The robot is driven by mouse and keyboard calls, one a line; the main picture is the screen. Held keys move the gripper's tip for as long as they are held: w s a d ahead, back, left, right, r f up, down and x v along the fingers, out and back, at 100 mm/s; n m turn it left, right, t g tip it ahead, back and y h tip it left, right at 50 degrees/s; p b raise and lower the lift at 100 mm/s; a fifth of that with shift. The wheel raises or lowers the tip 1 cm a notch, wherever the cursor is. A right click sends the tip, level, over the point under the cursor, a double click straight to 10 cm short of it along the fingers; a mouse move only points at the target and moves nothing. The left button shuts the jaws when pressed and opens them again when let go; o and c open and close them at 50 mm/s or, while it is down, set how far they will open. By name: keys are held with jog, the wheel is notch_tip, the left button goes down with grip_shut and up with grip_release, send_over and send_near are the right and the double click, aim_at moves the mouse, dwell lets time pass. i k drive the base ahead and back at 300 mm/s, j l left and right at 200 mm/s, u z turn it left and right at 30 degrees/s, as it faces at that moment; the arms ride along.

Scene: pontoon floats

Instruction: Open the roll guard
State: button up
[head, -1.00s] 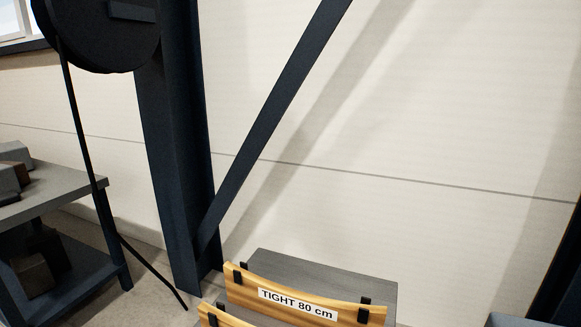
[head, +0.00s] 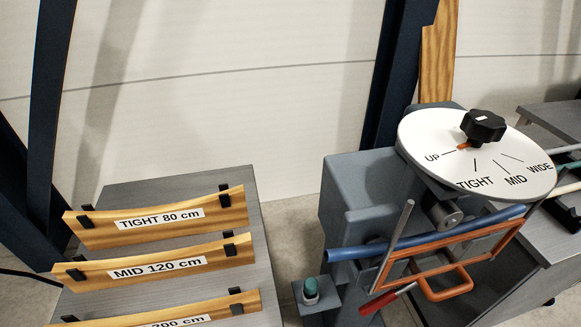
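The machine (head: 355,200) stands right of centre in the head view, with a grey body and a round white dial (head: 420,140) marked UP, TIGHT, MID and WIDE. The black knob (head: 482,127) on the dial has an orange pointer towards UP. An orange-framed guard (head: 400,283) with a clear panel and an orange loop handle (head: 447,294) hangs at the front, below a blue tube (head: 420,240). It looks closed across the front, though I cannot tell for sure. My gripper is not in view.
Wooden templates marked TIGHT 80 cm (head: 235,210) and MID 120 cm (head: 90,271), and a third below, stand on a grey bench (head: 150,188) at left. A green button (head: 310,286) and a red handle (head: 378,302) sit low on the machine. Floor shows between bench and machine.

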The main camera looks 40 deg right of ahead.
aim_at(514, 226)
jog(key=k+j, duration=0.65)
jog(key=k, duration=0.1)
